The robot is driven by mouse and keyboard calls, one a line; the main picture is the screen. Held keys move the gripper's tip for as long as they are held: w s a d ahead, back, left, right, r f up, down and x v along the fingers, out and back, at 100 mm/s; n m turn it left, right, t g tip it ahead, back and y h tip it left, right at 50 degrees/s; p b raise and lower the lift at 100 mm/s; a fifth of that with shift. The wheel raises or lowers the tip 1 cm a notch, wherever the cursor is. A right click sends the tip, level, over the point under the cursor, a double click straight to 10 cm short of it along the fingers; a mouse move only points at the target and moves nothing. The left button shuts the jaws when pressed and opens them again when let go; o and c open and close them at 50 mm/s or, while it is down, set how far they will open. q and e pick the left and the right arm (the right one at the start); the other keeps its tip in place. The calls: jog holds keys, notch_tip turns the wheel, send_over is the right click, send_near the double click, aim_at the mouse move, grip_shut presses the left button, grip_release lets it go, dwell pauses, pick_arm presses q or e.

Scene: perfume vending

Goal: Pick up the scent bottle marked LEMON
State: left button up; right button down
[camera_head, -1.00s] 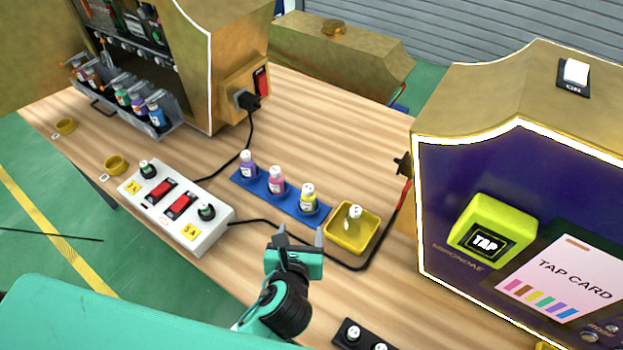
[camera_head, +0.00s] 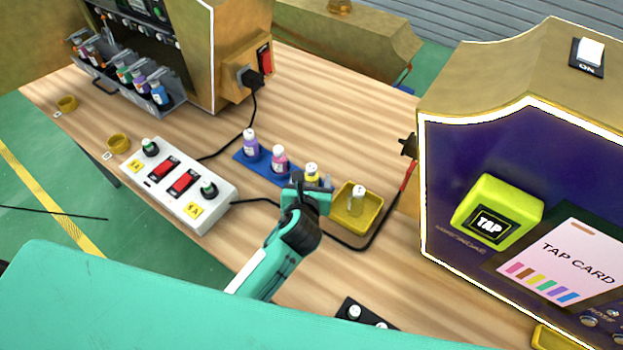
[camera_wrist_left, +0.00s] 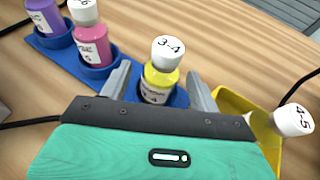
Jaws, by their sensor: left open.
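A yellow bottle with a white cap (camera_head: 312,171) stands at the right end of a blue holder (camera_head: 242,158). In the left wrist view the yellow bottle (camera_wrist_left: 160,82) has "3-4" on its cap, and its front label is too small to read. My left gripper (camera_head: 311,186) is open, with its fingers on either side of the yellow bottle. In the left wrist view the fingertips (camera_wrist_left: 156,82) are apart, with gaps to the bottle. A purple bottle (camera_head: 250,146) and a pink bottle (camera_head: 279,159) stand in the same holder. My right gripper is not in view.
A yellow tray (camera_head: 340,222) with a white-capped bottle (camera_head: 357,196) lies just right of the holder. A white switch box (camera_head: 160,205) stands to the left. A black cable runs along the table. A large purple-fronted machine (camera_head: 450,150) blocks the right side.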

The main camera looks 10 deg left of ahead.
pick_arm(q)
jog(key=shift+w+f, duration=0.2)
jog(key=shift+w, duration=0.35)
jog(key=c, duration=1)
jog(key=shift+c, duration=0.6)
jog(key=shift+r, duration=0.15)
